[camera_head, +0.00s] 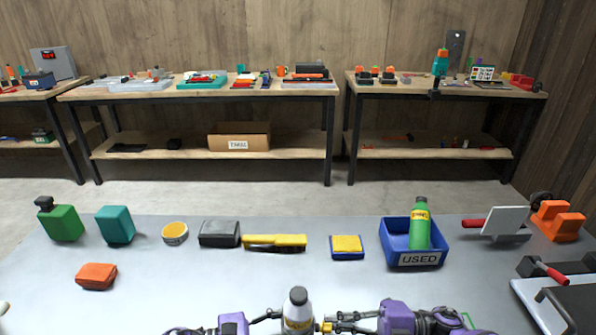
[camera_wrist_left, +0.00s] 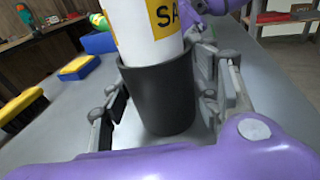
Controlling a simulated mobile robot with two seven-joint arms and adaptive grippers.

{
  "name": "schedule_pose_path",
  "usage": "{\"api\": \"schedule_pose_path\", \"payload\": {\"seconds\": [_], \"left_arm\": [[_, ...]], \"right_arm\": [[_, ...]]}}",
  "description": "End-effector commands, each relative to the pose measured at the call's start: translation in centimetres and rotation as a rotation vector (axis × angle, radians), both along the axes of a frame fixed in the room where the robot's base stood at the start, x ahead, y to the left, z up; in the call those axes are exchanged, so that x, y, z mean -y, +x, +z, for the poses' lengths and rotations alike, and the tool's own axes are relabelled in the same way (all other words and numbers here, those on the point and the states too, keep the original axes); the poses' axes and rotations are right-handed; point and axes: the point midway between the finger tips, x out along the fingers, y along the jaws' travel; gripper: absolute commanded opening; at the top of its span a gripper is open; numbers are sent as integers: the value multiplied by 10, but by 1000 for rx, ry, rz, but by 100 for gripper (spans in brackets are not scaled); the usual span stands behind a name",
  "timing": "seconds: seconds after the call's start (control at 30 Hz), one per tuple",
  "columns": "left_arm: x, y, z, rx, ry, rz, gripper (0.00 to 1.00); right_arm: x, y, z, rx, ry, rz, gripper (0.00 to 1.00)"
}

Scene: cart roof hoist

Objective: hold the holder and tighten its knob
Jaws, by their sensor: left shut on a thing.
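A dark, cup-shaped holder (camera_wrist_left: 160,108) stands between the fingers of my left gripper (camera_wrist_left: 158,92) in the left wrist view. The gripper is shut on it, one finger on each side. A white bottle with a dark cap (camera_head: 298,297) and a yellow label stands in the holder. In the head view my left gripper (camera_head: 276,317) reaches the bottle's left side at the bottom edge. A small yellow piece (camera_head: 325,327), perhaps the knob, shows right of the bottle. My right gripper (camera_head: 342,321) has its fingertips beside it; whether they close on it is unclear.
A blue bin marked USED (camera_head: 400,258) holds a green bottle (camera_head: 420,229). A yellow-and-black brush (camera_head: 274,242), a blue-and-yellow block (camera_head: 347,246) and an orange block (camera_head: 96,276) lie on the grey table. The table between these and my grippers is mostly clear.

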Motion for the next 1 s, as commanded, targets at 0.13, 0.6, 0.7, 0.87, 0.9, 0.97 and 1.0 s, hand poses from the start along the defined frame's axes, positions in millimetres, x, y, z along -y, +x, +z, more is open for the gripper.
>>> {"api": "schedule_pose_path", "payload": {"seconds": [0.13, 0.6, 0.7, 0.87, 0.9, 0.97, 1.0], "left_arm": [[1, -1, 1, -2, -6, -3, 31], [0, -1, 0, -2, -6, -2, 31], [1, 0, 0, -2, -6, -2, 32], [0, 0, 0, 0, -3, -1, 31], [0, 0, 0, 0, -3, 0, 31], [0, 0, 0, 0, -2, 0, 31], [0, 0, 0, 0, -2, 0, 31]], "right_arm": [[2, -5, -15, -20, -25, -2, 0], [3, -5, -16, -214, -14, -4, 18], [2, -5, -15, -213, -13, -3, 32], [2, -4, -13, -212, -10, -1, 45], [2, -4, -13, -211, -8, 0, 45], [1, -4, -12, -210, -8, 0, 45], [1, -3, -11, -209, -6, 1, 45]]}}
